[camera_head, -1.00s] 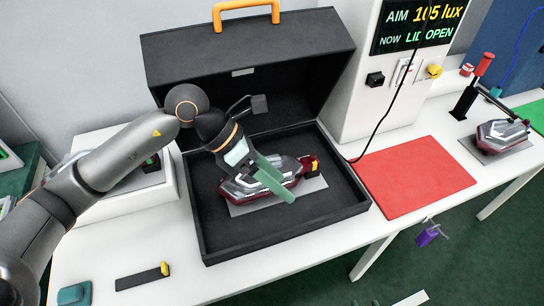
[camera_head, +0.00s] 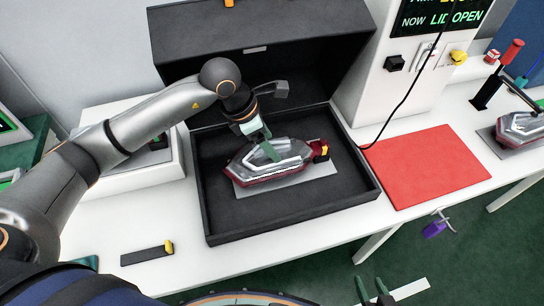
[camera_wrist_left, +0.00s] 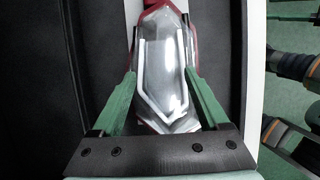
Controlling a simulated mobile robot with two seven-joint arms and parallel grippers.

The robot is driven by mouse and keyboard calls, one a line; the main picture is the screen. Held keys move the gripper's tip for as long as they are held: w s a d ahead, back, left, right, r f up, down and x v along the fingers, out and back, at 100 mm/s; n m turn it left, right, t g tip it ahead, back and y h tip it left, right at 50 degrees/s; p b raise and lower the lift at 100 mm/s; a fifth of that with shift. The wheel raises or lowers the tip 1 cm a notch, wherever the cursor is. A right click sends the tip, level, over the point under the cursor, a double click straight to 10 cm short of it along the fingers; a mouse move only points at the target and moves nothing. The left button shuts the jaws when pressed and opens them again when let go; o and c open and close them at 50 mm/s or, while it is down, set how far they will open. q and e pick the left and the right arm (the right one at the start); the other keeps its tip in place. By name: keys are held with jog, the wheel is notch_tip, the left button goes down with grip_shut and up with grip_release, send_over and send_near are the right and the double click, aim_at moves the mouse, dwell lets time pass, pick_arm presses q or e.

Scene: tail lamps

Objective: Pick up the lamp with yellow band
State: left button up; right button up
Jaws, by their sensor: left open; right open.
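The lamp with the yellow band (camera_head: 285,172) has a clear lens and dark red housing. It lies on a grey plate (camera_head: 300,178) in the open black case, and its yellow band (camera_head: 320,150) is at the right end. My left gripper (camera_head: 268,150) points down over the lamp's middle. In the left wrist view the lamp (camera_wrist_left: 163,65) lies between the open green fingers (camera_wrist_left: 160,82), with no clear grip. My right gripper (camera_head: 371,287) is open and empty at the bottom edge, low in front of the table.
The case's raised lid (camera_head: 270,75) stands behind the gripper and its walls (camera_head: 300,225) surround the lamp. A red mat (camera_head: 425,165) lies right of it. A second lamp (camera_head: 522,128) is at the far right. A black bar with a yellow end (camera_head: 147,255) lies front left.

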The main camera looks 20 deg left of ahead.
pick_arm(q)
jog(key=shift+f, duration=0.1)
jog(key=shift+c, duration=0.2)
grip_shut()
dwell(0.6)
dwell(0.9)
